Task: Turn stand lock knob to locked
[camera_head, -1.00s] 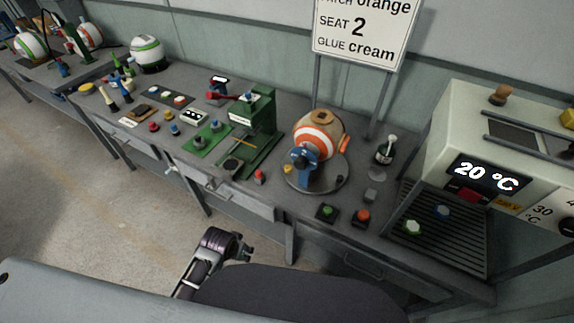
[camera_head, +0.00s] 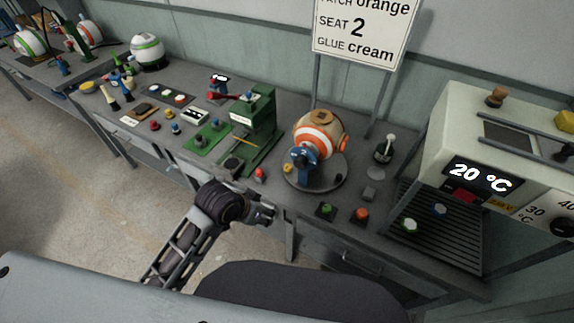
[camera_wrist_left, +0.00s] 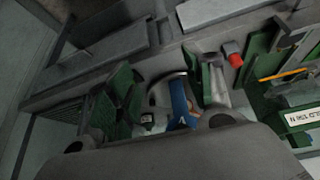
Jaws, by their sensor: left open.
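The orange and white ball (camera_head: 319,130) sits on a round grey stand (camera_head: 318,184) on the bench, with a blue clamp (camera_head: 305,158) in front of it. A small yellow knob (camera_head: 287,169) is at the stand's left edge, and a small dark knob (camera_head: 340,177) is at its right; I cannot tell which is the lock knob or how it is set. My left gripper (camera_head: 267,214) is open and empty at the bench's front edge, left of and nearer than the stand. Its spread fingers show in the left wrist view (camera_wrist_left: 168,88), with part of the blue clamp (camera_wrist_left: 181,104) between them. My right gripper is out of view.
Green (camera_head: 326,209) and orange (camera_head: 361,214) buttons are in front of the stand. A bottle (camera_head: 384,150) and a heater box (camera_head: 490,150) are on the right.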

